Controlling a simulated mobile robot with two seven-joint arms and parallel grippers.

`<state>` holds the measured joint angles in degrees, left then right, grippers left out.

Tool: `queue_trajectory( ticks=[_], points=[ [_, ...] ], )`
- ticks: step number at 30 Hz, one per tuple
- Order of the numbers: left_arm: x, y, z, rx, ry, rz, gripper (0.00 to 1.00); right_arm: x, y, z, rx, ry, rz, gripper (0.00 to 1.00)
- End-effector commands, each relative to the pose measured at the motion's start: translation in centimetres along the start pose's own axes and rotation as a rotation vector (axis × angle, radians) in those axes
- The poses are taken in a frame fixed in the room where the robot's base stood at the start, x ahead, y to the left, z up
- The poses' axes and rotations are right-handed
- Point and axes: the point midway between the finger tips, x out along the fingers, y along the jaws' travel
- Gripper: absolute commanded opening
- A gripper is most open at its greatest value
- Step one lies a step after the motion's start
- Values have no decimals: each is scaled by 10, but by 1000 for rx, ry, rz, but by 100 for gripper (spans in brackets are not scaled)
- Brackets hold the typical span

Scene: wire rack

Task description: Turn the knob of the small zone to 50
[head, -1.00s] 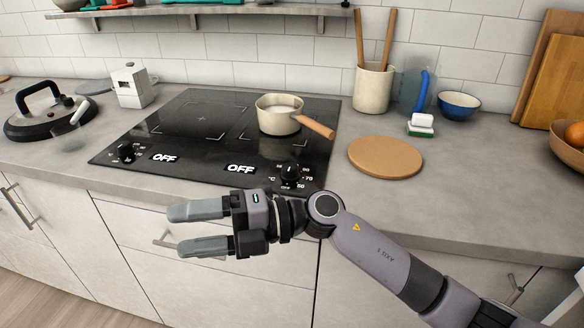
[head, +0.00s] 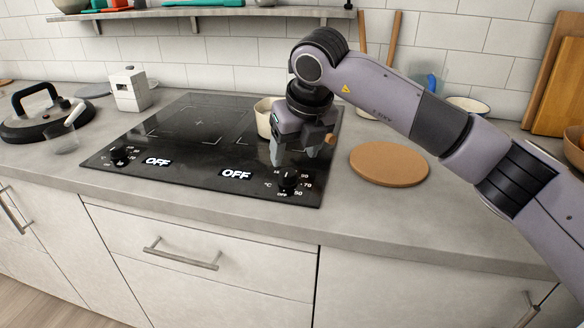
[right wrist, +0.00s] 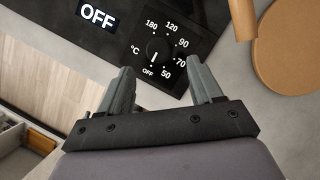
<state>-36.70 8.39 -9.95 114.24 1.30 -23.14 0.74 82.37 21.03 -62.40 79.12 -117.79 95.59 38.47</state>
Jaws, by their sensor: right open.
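The black cooktop (head: 150,130) has two black dials on its front strip, a left knob (head: 119,154) and a right knob (head: 289,181). An OFF display shows beside each. Which knob belongs to the small zone cannot be told. In the right wrist view the right knob (right wrist: 158,50) is ringed by OFF, 50, 70, 90, 120 and 180, with its white mark toward OFF. My right gripper (head: 294,155) is open and empty, pointing down above the cooktop just behind the right knob. In the right wrist view the fingertips (right wrist: 160,72) are apart, either side of the knob's line. My left gripper is out of view.
A cream pot (head: 264,116) stands on the cooktop, partly hidden behind my right gripper. A round wooden board (head: 389,164) lies to the right. A lidded black pan (head: 38,125) is at the left. The counter's front edge (head: 200,210) is clear.

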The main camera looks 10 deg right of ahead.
Motion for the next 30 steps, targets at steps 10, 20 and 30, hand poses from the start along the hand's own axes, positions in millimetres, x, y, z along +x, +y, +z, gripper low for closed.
queue_trajectory(
  ticks=[10,20,30],
  points=[
    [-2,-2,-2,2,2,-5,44,52,2,-1,-2,3,6,65],
    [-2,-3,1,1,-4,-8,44,63,2,-1,-4,1,6,65],
    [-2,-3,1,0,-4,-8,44,62,2,-1,-3,1,7,9]
  ],
)
